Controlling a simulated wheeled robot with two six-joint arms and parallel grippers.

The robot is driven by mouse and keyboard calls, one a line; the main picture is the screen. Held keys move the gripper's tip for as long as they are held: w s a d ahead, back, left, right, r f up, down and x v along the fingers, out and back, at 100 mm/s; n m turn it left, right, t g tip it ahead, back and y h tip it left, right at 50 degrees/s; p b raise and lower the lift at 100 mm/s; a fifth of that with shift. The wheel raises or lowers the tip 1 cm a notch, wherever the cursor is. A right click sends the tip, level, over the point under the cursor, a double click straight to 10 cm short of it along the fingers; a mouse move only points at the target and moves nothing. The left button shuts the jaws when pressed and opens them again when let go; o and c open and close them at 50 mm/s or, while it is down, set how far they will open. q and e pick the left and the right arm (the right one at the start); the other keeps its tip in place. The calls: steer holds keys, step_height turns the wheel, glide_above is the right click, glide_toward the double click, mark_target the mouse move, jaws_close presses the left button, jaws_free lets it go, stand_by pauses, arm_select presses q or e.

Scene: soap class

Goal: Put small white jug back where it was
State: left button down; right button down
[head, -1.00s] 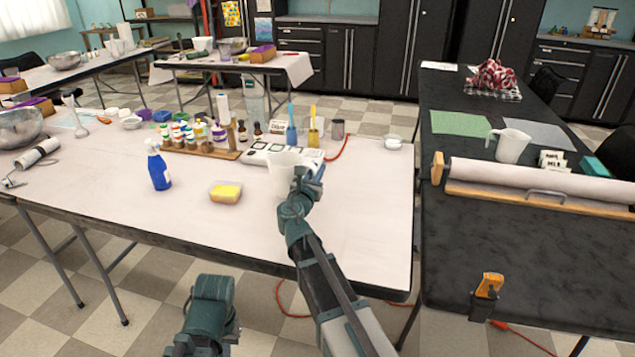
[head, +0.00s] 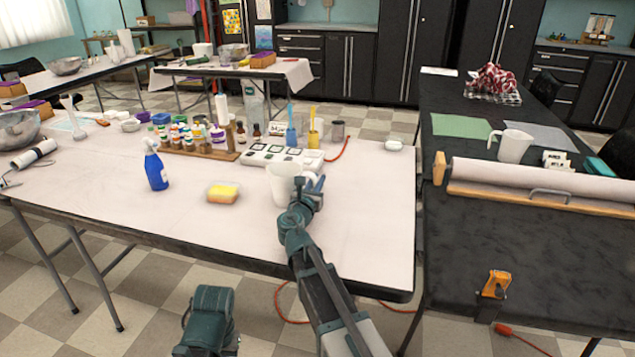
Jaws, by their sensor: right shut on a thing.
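The small white jug (head: 284,184) is at the near right part of the white-covered table (head: 365,220), in front of the white device with dark squares. My right gripper (head: 312,186) is shut on the jug at its right side and partly covers it. I cannot tell whether the jug's base touches the table. Part of my left arm (head: 208,315) shows at the bottom, but its fingers are not visible. Another white jug (head: 513,146) stands on the black table at the right.

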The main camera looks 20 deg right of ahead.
steer(key=c, duration=0.9)
jaws_free()
steer(key=shift+r, duration=0.15)
steer(key=v, duration=1.2)
